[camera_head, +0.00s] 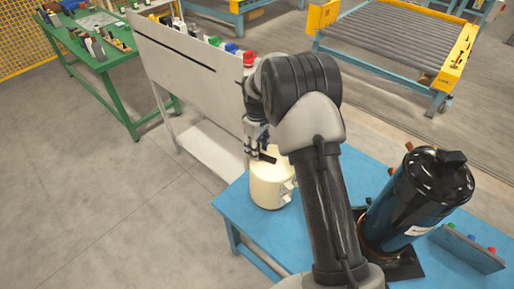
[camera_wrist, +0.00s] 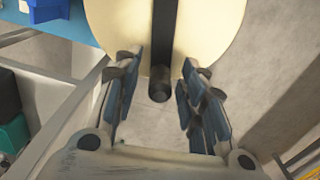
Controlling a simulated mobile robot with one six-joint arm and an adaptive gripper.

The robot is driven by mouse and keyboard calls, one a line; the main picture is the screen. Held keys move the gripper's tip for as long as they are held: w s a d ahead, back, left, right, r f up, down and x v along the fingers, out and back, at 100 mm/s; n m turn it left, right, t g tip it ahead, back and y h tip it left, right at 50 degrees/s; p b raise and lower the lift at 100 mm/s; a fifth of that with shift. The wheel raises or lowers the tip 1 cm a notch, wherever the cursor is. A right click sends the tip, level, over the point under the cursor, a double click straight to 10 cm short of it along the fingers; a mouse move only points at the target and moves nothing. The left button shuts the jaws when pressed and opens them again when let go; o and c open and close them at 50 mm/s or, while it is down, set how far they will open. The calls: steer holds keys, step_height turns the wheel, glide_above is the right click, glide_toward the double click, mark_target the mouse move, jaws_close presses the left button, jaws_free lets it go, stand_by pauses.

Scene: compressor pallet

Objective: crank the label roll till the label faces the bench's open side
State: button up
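The label roll (camera_head: 268,186) is a cream upright cylinder on the blue bench (camera_head: 258,232). A whitish label patch (camera_head: 288,189) shows on its right side in the head view. A dark crank bar (camera_wrist: 164,30) lies across its round top and ends in a dark knob (camera_wrist: 159,86). The bar's end also shows in the head view (camera_head: 267,157). My gripper (camera_head: 257,150) is over the roll's top at its far left edge. In the wrist view my gripper (camera_wrist: 160,72) is open, with its fingers either side of the knob and gaps visible on both sides.
A grey panel stand (camera_head: 178,68) rises behind the roll. My arm crosses the middle of the bench.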

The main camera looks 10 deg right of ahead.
steer(key=shift+c, duration=0.2)
jaws_close()
stand_by(0.5)
